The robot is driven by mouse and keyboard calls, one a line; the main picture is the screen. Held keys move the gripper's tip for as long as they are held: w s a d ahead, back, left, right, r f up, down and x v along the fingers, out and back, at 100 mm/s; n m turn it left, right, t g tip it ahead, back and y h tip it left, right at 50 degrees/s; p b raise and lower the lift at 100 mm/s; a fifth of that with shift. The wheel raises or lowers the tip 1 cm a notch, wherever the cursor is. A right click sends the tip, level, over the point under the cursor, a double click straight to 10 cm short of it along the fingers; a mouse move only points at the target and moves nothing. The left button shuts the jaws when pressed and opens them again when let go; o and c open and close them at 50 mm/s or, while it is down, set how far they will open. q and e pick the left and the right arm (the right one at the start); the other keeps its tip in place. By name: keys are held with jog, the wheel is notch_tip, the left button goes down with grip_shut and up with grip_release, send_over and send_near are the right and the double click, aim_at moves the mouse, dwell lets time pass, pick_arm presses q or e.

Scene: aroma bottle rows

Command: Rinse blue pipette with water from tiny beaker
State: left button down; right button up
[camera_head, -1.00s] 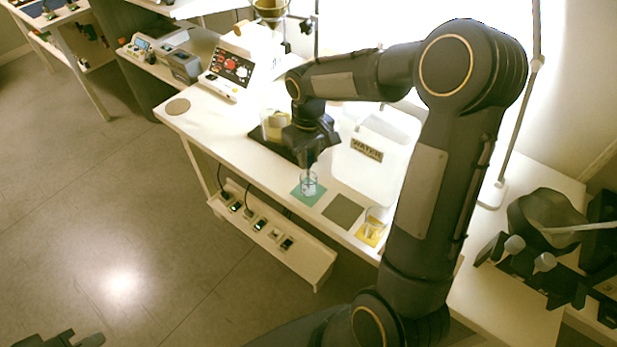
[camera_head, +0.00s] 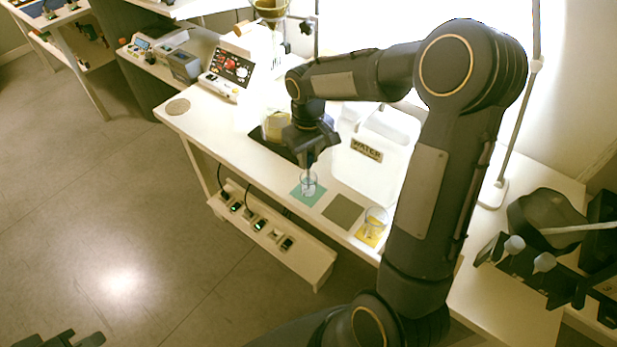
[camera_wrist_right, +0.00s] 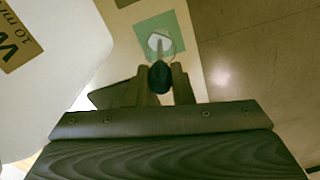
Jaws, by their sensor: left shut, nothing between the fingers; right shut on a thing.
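My right gripper (camera_head: 310,150) is shut on the blue pipette (camera_wrist_right: 160,77), whose dark blue bulb shows between the fingers in the right wrist view. In the head view it points down over a small clear glass beaker (camera_head: 309,187) on a green mat (camera_head: 299,194). The pipette's lower end is at or inside the beaker's mouth; I cannot tell how deep. The beaker also shows beyond the bulb in the right wrist view (camera_wrist_right: 160,43). My left gripper (camera_head: 70,341) is at the bottom left corner, shut and empty, away from the bench.
A white container labelled WATER (camera_head: 392,172) stands just behind the mats. A bare grey mat (camera_head: 343,212) and another glass beaker (camera_head: 375,220) on a yellow mat lie to the right. A control box (camera_head: 232,70) stands at the bench's far left. Open floor lies in front.

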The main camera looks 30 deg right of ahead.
notch_tip(320, 180, up, 7)
jog(key=p, duration=0.5)
jog(key=shift+r+p, duration=0.2)
jog(key=shift+p, duration=0.2)
jog(key=shift+f, duration=0.1)
